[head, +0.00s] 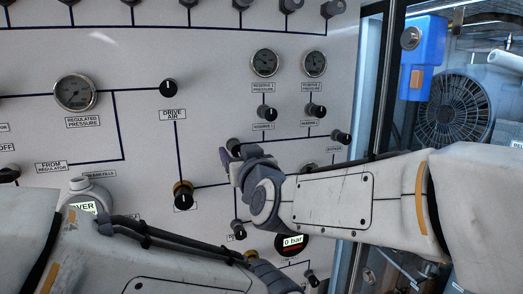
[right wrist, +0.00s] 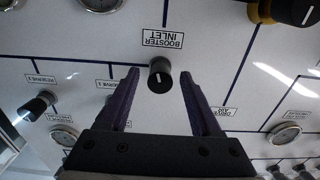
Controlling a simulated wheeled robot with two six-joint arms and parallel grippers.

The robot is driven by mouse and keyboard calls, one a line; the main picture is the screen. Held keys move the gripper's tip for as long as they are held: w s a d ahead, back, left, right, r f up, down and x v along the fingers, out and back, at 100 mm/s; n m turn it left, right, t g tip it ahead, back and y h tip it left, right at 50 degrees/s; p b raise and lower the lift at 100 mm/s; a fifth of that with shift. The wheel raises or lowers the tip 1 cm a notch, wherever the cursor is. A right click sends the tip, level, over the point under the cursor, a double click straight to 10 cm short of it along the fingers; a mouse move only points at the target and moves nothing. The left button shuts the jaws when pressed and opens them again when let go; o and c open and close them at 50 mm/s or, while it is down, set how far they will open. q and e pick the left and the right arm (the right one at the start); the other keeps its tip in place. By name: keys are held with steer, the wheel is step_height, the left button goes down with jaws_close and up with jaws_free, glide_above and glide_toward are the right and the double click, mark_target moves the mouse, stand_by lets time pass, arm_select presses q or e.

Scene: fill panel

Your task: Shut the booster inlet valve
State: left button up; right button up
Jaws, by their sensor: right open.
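The booster inlet valve is a black round knob (right wrist: 160,74) with a white pointer mark, beside its "BOOSTER INLET" label (right wrist: 163,38), which reads upside down in the right wrist view. The pointer looks about in line with the dark pipe line above it in that view. My right gripper (right wrist: 159,84) is open, with one purple finger on each side of the knob and a gap to both. In the head view my right gripper (head: 231,165) is at the panel and covers the label. My left arm crosses the bottom of the head view; its gripper is not visible.
The white panel (head: 140,60) carries other knobs close by: the drive air knob (head: 168,88), a brass-collared knob (head: 183,195) and the reserve knobs (head: 264,113). Gauges (head: 75,93) sit around them. A blue box (head: 423,58) and a fan (head: 455,108) are beyond the panel's right edge.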

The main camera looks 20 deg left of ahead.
jaws_close()
